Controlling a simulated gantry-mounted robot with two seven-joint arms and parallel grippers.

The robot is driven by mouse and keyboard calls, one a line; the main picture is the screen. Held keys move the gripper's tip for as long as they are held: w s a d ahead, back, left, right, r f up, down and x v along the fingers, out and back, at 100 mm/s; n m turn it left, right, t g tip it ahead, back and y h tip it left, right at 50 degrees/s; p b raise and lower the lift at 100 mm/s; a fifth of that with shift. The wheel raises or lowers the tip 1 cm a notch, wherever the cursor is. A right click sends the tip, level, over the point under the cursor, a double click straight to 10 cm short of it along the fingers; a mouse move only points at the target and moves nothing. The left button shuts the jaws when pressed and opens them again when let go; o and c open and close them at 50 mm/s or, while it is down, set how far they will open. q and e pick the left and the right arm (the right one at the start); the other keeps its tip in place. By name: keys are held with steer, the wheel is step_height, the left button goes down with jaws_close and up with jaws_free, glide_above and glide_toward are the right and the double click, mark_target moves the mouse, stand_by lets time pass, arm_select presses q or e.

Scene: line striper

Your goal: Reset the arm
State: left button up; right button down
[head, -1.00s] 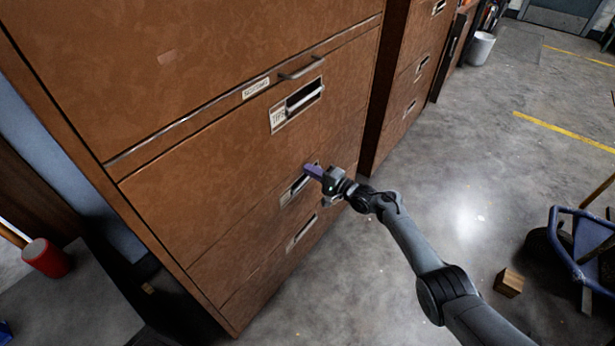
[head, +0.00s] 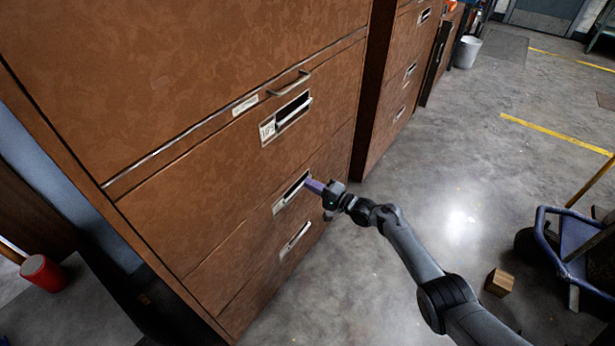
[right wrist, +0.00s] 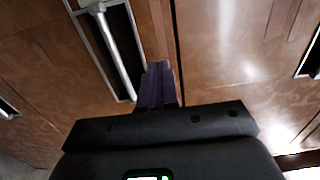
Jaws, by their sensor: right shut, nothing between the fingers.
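My right gripper (head: 315,187), with purple fingers, is shut and empty. In the head view it appears in front of the brown filing cabinet (head: 225,190), close to the right end of a lower drawer's recessed handle (head: 291,192). In the right wrist view the purple fingers (right wrist: 158,85) are together, beside a pale handle bar (right wrist: 118,52) in a dark recess. The bar is not between the fingers, and I cannot tell whether they touch the cabinet. The drawers look closed. My left gripper is not in view.
A second brown cabinet (head: 395,95) stands behind to the right. Grey floor (head: 440,180) lies open to the right. A wooden block (head: 499,282) and a blue-framed cart (head: 575,240) are at the lower right. A red can (head: 43,273) is at the left.

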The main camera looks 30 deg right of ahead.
steer(key=p+v, duration=0.5)
steer(key=v, duration=0.6)
steer(key=s+a+f+g+p, duration=0.2)
steer(key=s+a+f+p, duration=0.2)
steer(key=s+f, duration=0.45)
steer(key=s+a+r+n+g+h+p, duration=0.1)
steer(key=s+a+r+n+g+p, duration=0.15)
steer(key=s+a, duration=0.35)
steer(key=s+a+r+n+g+p, duration=0.1)
steer(key=s+a+p, duration=0.2)
steer(key=s+a, duration=0.3)
steer(key=s+a+r+n+g+h+p, duration=0.1)
steer(key=s+r+n+g+h+p, duration=0.15)
steer(key=s+r, duration=0.45)
steer(key=s+a+r+n+g+h+p, duration=0.1)
steer(key=s+r+n+h+p, duration=0.2)
steer(key=r, duration=0.9)
steer(key=s+d+r+n+g+h+b, duration=0.2)
steer(key=s+d+r+n+g, duration=0.1)
steer(key=s+n+g, duration=0.15)
arm_select(q)
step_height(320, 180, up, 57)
steer(key=p, duration=3.8)
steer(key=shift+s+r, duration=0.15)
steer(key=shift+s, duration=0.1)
arm_select(e)
step_height(320, 180, up, 38)
steer(key=n+t, duration=0.1)
steer(key=shift+s+a, duration=0.15)
steer(key=shift+s, duration=0.2)
